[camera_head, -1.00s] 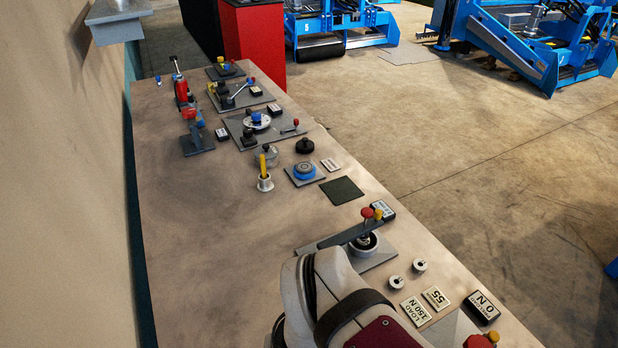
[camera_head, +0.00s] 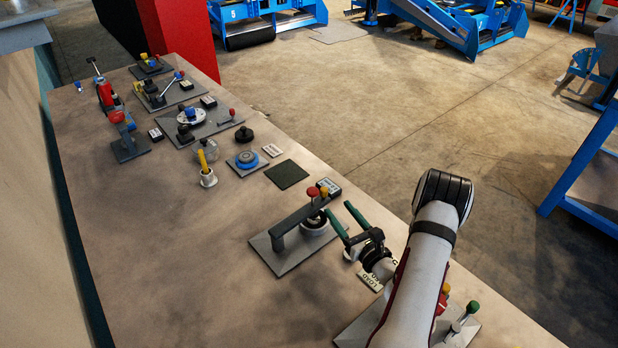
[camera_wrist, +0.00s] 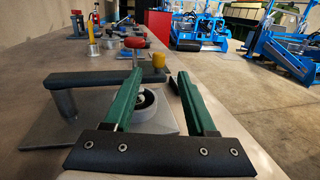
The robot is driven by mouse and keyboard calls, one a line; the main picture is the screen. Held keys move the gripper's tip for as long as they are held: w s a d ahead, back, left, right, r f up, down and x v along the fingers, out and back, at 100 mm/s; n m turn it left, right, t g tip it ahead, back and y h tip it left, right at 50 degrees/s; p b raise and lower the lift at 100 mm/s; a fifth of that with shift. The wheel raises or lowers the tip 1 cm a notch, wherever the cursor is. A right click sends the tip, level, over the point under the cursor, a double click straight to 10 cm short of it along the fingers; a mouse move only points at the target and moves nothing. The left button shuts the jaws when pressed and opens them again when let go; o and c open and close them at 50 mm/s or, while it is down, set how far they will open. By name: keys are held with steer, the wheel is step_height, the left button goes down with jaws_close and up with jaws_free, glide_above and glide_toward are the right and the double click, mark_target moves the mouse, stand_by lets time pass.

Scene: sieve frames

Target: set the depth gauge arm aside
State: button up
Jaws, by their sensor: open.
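The depth gauge arm (camera_head: 294,216) is a dark grey bar on a short post, swung over a pale ring-shaped cup (camera_head: 314,227) on a grey plate (camera_head: 285,264). A red knob (camera_head: 312,191) and a yellow knob (camera_head: 323,192) stand at its far end. My gripper (camera_head: 339,209) is open, its green fingers pointing toward the knob end from the right. In the wrist view the bar (camera_wrist: 90,78) reaches in from the left, and the yellow knob (camera_wrist: 159,61) shows in line with the gap between the fingertips (camera_wrist: 160,76). I see nothing held.
A black-and-white label block (camera_head: 329,187) stands just beyond the knobs. A dark square mat (camera_head: 286,174) and a blue round dial (camera_head: 247,159) lie farther back. A load card (camera_head: 370,281) lies beneath my gripper. The table's left front is clear.

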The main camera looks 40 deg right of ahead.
mark_target(322, 189)
steer(key=x, duration=1.1)
steer(key=shift+w, duration=0.4)
jaws_close()
stand_by(0.6)
